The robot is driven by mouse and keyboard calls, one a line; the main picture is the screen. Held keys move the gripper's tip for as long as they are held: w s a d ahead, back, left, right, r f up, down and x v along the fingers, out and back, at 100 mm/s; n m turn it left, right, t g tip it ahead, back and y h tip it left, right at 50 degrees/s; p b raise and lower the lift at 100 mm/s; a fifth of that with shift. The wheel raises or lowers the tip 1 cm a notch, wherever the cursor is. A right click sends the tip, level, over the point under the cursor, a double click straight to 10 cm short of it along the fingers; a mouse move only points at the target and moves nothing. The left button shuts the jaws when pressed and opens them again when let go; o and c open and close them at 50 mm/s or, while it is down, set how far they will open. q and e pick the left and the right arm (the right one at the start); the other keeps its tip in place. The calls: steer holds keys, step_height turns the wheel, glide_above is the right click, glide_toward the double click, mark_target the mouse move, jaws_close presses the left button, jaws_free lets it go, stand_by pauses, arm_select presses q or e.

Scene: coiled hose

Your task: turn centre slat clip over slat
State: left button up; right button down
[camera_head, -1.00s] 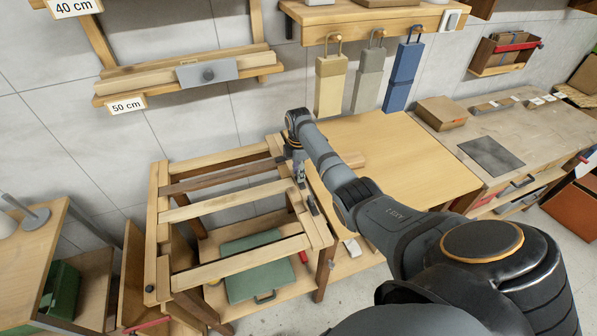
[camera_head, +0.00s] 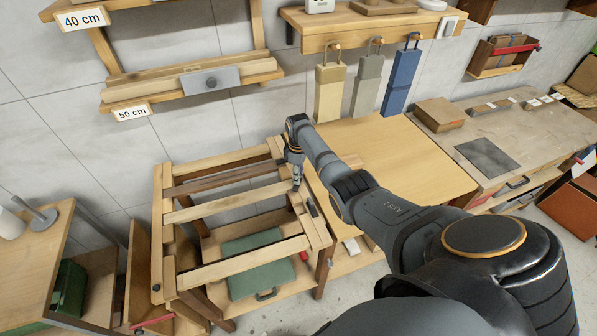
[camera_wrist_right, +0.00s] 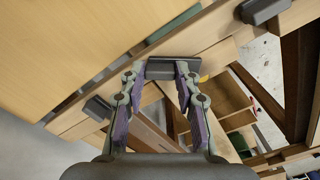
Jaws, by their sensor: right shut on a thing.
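The centre slat (camera_head: 228,204) is a light wooden bar across a wooden frame (camera_head: 158,255). My right gripper (camera_head: 297,185) is at its right end, above the frame's right rail. In the right wrist view, my right gripper (camera_wrist_right: 158,76) is shut on a dark grey clip (camera_wrist_right: 161,70), its fingertips at the clip's two ends. The clip lies against the wooden rail; whether it covers the slat is unclear. Two more dark clips, one upper right (camera_wrist_right: 261,10) and one lower left (camera_wrist_right: 98,107), sit on the rail. My left gripper is not in view.
A darker slat (camera_head: 215,180) and a front light slat (camera_head: 245,262) also cross the frame. A green case (camera_head: 258,283) lies on the shelf below. A wooden tabletop (camera_head: 410,160) stands right of the frame, close to my right arm.

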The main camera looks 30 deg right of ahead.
steer(key=m+p, duration=0.1)
steer(key=m, duration=0.4)
steer(key=shift+r+m, duration=0.1)
steer(key=shift+m, duration=0.2)
steer(key=m+p, duration=0.1)
steer(key=m, duration=0.4)
steer(key=shift+w, duration=0.1)
stand_by(0.3)
steer(key=c, duration=1)
jaws_free()
steer(key=shift+o, duration=0.2)
step_height(320, 180, up, 12)
